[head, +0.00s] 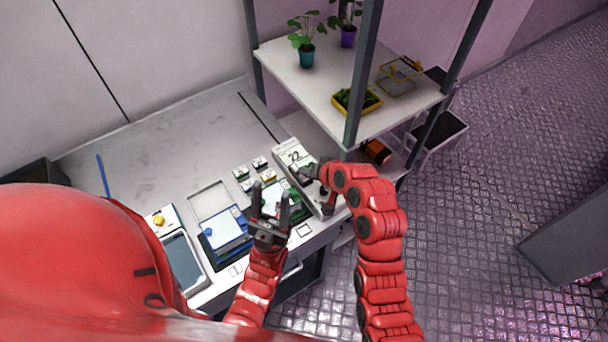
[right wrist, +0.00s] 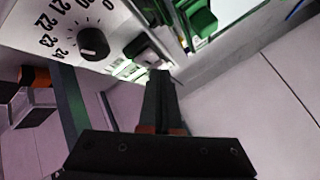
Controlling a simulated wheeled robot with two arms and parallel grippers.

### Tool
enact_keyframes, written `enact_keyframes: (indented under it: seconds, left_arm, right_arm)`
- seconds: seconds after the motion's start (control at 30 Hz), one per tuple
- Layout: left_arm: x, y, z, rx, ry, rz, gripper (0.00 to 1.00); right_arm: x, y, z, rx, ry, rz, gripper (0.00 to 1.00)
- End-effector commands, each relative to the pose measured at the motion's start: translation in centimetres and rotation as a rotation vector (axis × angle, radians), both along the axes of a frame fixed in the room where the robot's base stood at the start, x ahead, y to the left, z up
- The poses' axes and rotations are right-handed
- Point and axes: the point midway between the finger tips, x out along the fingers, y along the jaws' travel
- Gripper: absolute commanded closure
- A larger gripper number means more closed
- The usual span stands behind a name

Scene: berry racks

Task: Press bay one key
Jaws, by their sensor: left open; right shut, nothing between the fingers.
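A white control panel (head: 290,152) with a dark number marking stands at the right end of the bench. Which key is bay one cannot be read. My left gripper (head: 270,190) is open and empty above the bench's front.
A green device (head: 293,209) lies between my grippers. A shelf rack (head: 330,82) with plants rises behind the panel. The back left bench is clear.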

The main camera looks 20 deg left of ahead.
Motion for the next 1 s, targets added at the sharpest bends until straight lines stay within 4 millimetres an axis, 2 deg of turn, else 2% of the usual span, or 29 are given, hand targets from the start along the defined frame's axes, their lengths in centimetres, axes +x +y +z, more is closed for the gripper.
enact_keyframes:
  seconds: [1.0]
  left_arm:
    - [0.00, 0.00, -0.90, 0.000, 0.000, 0.000, 0.50]
  right_arm:
    - [-0.01, -0.02, -0.91, 0.000, 0.000, 0.000, 1.00]
